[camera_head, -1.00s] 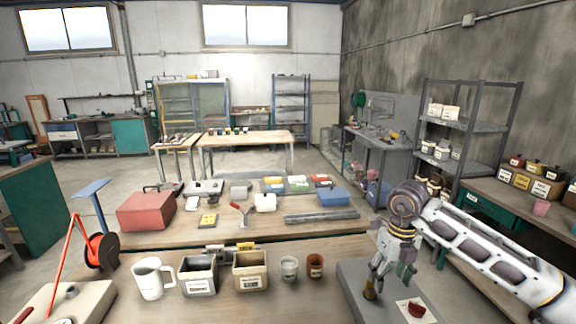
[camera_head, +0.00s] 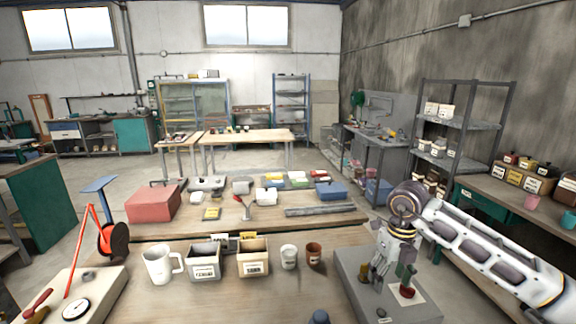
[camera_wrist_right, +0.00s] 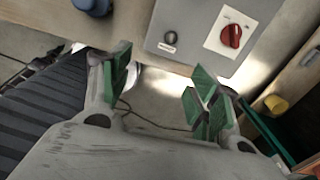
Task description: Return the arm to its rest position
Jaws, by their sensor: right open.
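My right arm (camera_head: 490,245) comes in from the right in the head view, its gripper (camera_head: 388,278) pointing down over the grey box at the table's right end. In the right wrist view the gripper (camera_wrist_right: 160,78) has its green-padded fingers spread apart, with nothing between them. The grey control box (camera_wrist_right: 185,30) with a red rotary knob (camera_wrist_right: 231,36) lies just beyond the fingertips. In the head view the fingers partly cover this box (camera_head: 425,308). I cannot tell whether they touch it. My left arm and gripper are not in view.
On the near table (camera_head: 220,300) stand a white mug (camera_head: 160,265), two labelled bins (camera_head: 204,262) and two small cups (camera_head: 289,257). A red box (camera_head: 152,203) sits farther back. A shelf rack (camera_head: 455,130) and side bench (camera_head: 500,203) flank my right arm.

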